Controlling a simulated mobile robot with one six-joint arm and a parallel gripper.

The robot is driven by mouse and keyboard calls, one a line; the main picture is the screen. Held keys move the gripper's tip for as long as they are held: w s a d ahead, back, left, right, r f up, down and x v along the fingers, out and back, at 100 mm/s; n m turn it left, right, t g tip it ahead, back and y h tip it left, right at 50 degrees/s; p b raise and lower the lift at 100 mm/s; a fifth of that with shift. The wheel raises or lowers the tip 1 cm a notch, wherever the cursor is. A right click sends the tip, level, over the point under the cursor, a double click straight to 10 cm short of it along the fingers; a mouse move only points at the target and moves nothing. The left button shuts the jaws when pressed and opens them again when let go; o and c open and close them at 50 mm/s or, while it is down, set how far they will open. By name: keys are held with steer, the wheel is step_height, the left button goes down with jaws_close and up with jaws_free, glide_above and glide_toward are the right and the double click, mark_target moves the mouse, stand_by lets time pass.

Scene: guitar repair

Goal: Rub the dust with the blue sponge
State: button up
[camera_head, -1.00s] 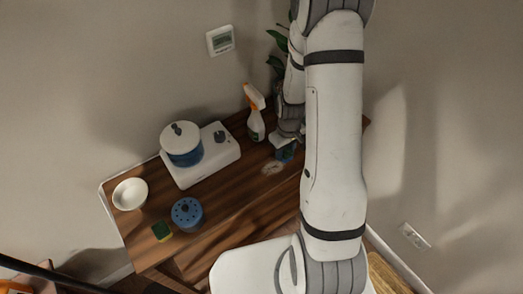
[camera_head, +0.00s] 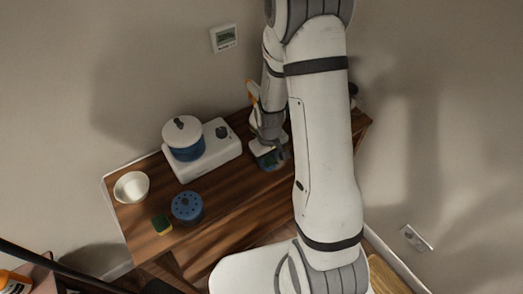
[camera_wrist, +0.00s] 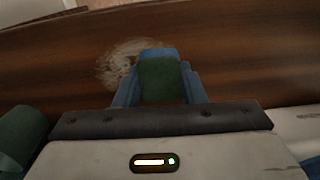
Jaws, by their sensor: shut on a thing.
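My gripper (camera_head: 268,150) is shut on the blue sponge, low over the wooden table. In the wrist view the sponge (camera_wrist: 158,82) shows a dark green face and a blue far edge between the two fingers of my gripper (camera_wrist: 155,88). The dust (camera_wrist: 120,65) is a pale, smeared patch on the wood. The sponge overlaps its right part; the left part shows. I cannot tell whether the sponge presses on the wood. In the head view my gripper and the sponge hide the dust.
A spray bottle (camera_head: 252,91) is mostly hidden behind my arm. The front middle is clear.

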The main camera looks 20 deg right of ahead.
steer(key=shift+s+a, duration=0.2)
steer(key=shift+a, duration=0.4)
steer(key=shift+s+a, duration=0.2)
steer(key=shift+a, duration=0.35)
steer(key=shift+s+a+r, duration=0.1)
steer(key=shift+r, duration=0.2)
steer(key=shift+r+p, duration=0.5)
steer(key=shift+r, duration=0.35)
step_height(320, 180, up, 6)
steer(key=p, duration=0.3)
steer(key=shift+f+p, duration=0.2)
steer(key=shift+p, duration=0.15)
steer(key=b, duration=0.4)
steer(key=shift+s+f+b, duration=0.25)
steer(key=shift+b, duration=0.15)
steer(key=shift+f, duration=0.1)
